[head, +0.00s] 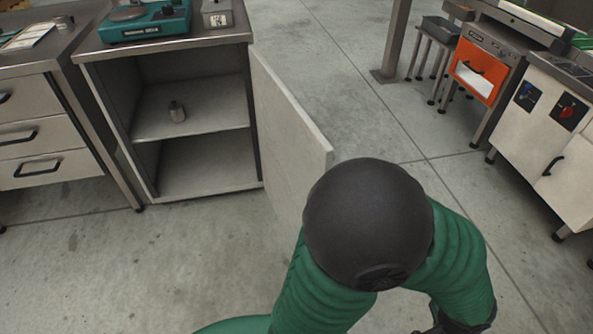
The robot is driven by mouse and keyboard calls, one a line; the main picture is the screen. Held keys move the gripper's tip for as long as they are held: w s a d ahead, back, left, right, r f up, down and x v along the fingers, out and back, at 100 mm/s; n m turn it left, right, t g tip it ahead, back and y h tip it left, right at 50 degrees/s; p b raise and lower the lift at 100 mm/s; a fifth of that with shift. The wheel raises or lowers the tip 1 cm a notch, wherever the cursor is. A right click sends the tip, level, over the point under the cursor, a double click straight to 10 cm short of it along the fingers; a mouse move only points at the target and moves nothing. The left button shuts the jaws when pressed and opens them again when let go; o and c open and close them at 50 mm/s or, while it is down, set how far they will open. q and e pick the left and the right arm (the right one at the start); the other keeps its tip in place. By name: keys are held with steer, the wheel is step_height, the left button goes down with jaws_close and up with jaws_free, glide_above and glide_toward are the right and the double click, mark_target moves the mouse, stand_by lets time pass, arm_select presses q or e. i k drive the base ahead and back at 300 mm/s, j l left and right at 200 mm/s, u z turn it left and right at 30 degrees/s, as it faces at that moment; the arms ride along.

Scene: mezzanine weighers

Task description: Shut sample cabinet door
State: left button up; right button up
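The sample cabinet (166,198) stands at the left with its front open. Its pale grey door (283,137) is swung out from the cabinet's right side and stands wide open toward me. The door's lower outer part is hidden behind my green arm with its large black joint. No fingertips of either gripper show. A dark end of my arm is cut off at the bottom edge, and I cannot tell what part it is.
A teal scale (150,22) and a small grey box (217,14) sit on the cabinet top. A drawer unit (40,140) stands at left. A post (395,40), an orange-fronted machine (478,70) and a white cabinet (545,140) stand right. The floor between is clear.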

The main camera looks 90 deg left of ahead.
mark_target(295, 154)
steer(key=i+u, duration=0.2)
steer(key=u, duration=0.3)
steer(key=i+u, duration=0.2)
steer(key=u, duration=0.3)
steer(key=i+l+u, duration=0.2)
steer(key=u, duration=0.3)
steer(key=i+l+u, duration=0.15)
steer(key=u, duration=0.35)
steer(key=i+l+u, duration=0.1)
steer(key=l+u, duration=0.25)
steer(key=u, duration=0.15)
steer(key=i+l+u, duration=0.15)
steer(key=u, duration=0.3)
steer(key=i+l+u, duration=0.15)
steer(key=l+u, duration=0.3)
steer(key=i+l+u, duration=0.1)
steer(key=l+u, duration=0.15)
steer(key=u, duration=0.2)
steer(key=l+u, duration=0.3)
steer(key=u, duration=0.15)
